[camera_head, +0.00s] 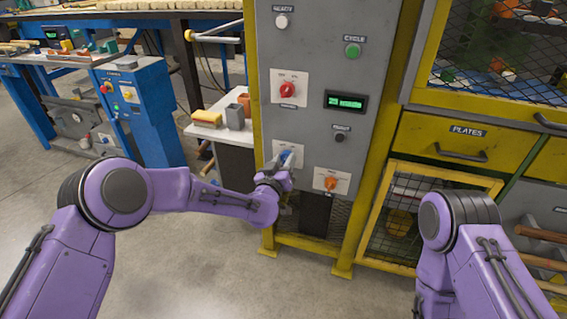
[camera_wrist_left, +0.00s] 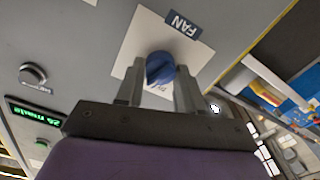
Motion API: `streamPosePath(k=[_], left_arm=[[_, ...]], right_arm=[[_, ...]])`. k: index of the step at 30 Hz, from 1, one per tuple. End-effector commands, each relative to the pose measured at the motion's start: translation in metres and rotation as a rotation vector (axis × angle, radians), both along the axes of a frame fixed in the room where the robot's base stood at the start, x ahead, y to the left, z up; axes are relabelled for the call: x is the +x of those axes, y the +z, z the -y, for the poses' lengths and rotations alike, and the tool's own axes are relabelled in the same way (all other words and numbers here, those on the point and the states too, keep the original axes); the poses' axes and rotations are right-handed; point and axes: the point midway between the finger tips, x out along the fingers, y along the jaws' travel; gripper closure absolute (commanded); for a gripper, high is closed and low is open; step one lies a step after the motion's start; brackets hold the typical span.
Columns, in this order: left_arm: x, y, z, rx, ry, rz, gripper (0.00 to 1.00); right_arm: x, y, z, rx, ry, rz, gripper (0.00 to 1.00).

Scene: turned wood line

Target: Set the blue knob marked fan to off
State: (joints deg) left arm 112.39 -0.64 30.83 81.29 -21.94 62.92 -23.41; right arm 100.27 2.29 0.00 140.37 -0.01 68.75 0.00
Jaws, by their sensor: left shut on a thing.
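The blue knob (camera_head: 287,158) sits on a white plate low on the left of the grey control panel. In the left wrist view the blue knob (camera_wrist_left: 160,69) stands under a dark label reading FAN, on its white plate (camera_wrist_left: 138,43). My left gripper (camera_head: 285,168) is at the knob, with one finger on each side of it; in the wrist view the left gripper (camera_wrist_left: 158,85) is shut on the knob. The marks on the plate are partly hidden by the knob and fingers. My right arm shows at lower right, but its gripper is out of view.
The panel also carries a red knob (camera_head: 287,90), an orange knob (camera_head: 330,183), a green button (camera_head: 352,50), a black knob (camera_head: 340,137) and a green-lit display (camera_head: 346,102). A yellow frame surrounds it. A side table (camera_head: 219,129) with blocks stands to the left.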

Motion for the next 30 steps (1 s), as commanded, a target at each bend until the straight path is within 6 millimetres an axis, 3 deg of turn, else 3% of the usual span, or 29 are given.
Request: streamPosePath(k=[18, 30], left_arm=[[0.0, -0.003, -0.001, -0.538, 0.001, -0.175, 0.93], [0.0, -0.002, -0.001, -0.773, 0.001, -0.25, 0.93]], right_arm=[[0.0, -0.02, 0.0, 0.0, 0.0, 0.0, 0.57], [0.0, -0.029, 0.0, 0.0, 0.0, 0.0, 0.57]])
